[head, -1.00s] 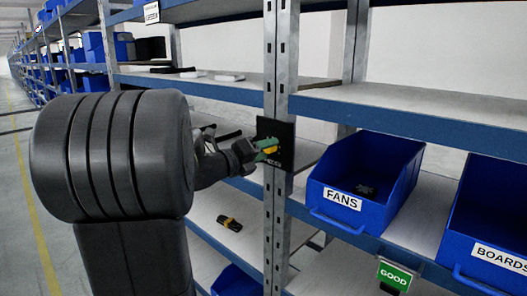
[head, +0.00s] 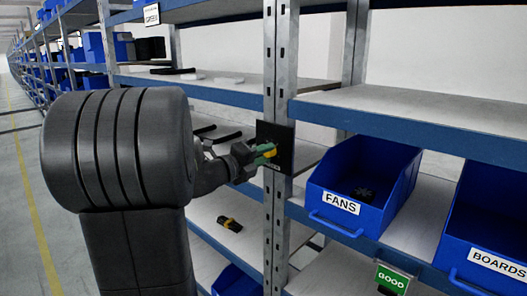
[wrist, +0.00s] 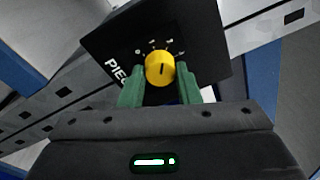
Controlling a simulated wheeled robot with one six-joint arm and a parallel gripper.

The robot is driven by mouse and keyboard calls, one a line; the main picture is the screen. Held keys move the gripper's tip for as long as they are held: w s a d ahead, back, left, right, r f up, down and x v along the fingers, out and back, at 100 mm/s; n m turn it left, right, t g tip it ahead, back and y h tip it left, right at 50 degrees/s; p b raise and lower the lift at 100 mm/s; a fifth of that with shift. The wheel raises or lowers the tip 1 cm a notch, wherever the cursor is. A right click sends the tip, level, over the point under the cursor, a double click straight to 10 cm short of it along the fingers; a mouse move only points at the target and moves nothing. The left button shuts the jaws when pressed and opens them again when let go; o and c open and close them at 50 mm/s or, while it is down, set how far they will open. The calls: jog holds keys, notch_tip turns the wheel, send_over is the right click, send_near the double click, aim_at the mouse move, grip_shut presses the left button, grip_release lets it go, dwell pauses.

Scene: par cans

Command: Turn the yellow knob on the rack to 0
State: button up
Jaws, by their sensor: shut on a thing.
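The yellow knob (wrist: 159,69) sits on a black panel (wrist: 205,38) fixed to the rack's metal upright. Its dark pointer line and several pale marks around it show in the wrist view, but the digits are too small to read. My gripper (wrist: 160,90) has green fingers on both sides of the knob and is shut on it. In the head view my gripper (head: 265,153) reaches the panel (head: 286,145) from the left, and a bit of the yellow knob (head: 272,153) shows between the fingers. White letters, partly hidden by a finger, show on the panel.
A blue FANS bin (head: 327,205) and a blue BOARDS bin (head: 495,262) stand on the shelf to the right. A green GOOD sign (head: 392,280) hangs below. A yellow-and-black item (head: 229,224) lies on a lower shelf left of the upright (head: 277,75).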

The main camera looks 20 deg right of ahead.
jog(key=n+t+p, duration=0.1)
jog(key=n+p, duration=0.2)
jog(key=n, duration=0.3)
jog(key=n+p, duration=0.3)
jog(key=n, duration=0.4)
jog(key=shift+t+p, duration=0.4)
jog(key=shift+n, duration=0.4)
jog(key=o, duration=1)
jog(key=shift+c, duration=0.2)
jog(key=b+v, duration=0.2)
jog(key=v, duration=1.2)
jog(key=shift+w+d, duration=0.1)
jog(key=shift+d, duration=0.1)
jog(key=p+x, duration=0.2)
jog(key=x, duration=1.1)
jog(key=shift+d, duration=0.3)
